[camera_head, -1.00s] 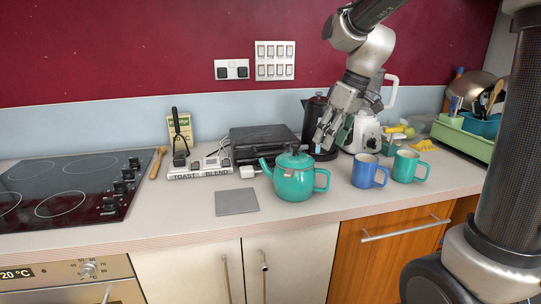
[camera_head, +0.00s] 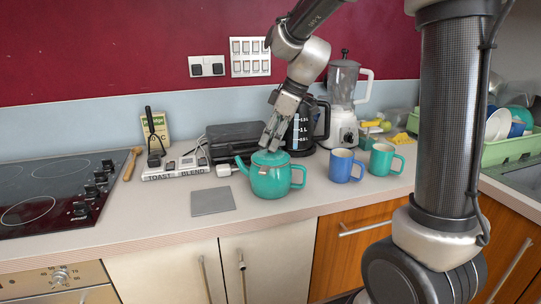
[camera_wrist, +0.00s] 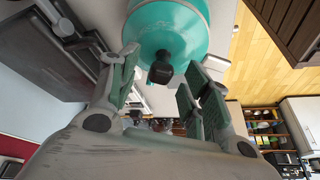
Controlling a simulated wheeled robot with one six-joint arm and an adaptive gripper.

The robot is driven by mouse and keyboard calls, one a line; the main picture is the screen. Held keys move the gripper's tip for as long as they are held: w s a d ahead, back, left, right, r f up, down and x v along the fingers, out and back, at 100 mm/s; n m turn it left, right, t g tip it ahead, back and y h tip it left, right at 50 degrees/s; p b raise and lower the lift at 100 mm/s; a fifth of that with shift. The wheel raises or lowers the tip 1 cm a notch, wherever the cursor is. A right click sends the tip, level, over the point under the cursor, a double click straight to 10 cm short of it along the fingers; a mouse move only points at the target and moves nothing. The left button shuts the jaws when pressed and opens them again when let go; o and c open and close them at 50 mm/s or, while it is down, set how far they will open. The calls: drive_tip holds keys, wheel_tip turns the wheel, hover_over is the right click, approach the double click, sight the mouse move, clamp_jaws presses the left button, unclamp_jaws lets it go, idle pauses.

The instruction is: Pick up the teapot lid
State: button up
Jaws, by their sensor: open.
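The teal teapot (camera_head: 270,182) stands upright on the counter with its lid (camera_head: 271,158) on top. The lid's knob is hidden behind my fingers in the head view. My gripper (camera_head: 269,143) points down just above the lid, with its fingers apart. In the wrist view the teal lid (camera_wrist: 172,35) fills the top middle. Its dark knob (camera_wrist: 160,72) shows between the two green-padded fingers of my gripper (camera_wrist: 155,75), with a gap on each side. The fingers hold nothing.
A blue mug (camera_head: 342,167) and a green mug (camera_head: 382,160) stand right of the teapot. A kettle (camera_head: 304,128) and a blender (camera_head: 344,100) stand behind. A grey mat (camera_head: 212,200) lies to the left, with bare counter around it.

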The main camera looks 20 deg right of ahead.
drive_tip(key=shift+x, duration=0.8)
clamp_jaws()
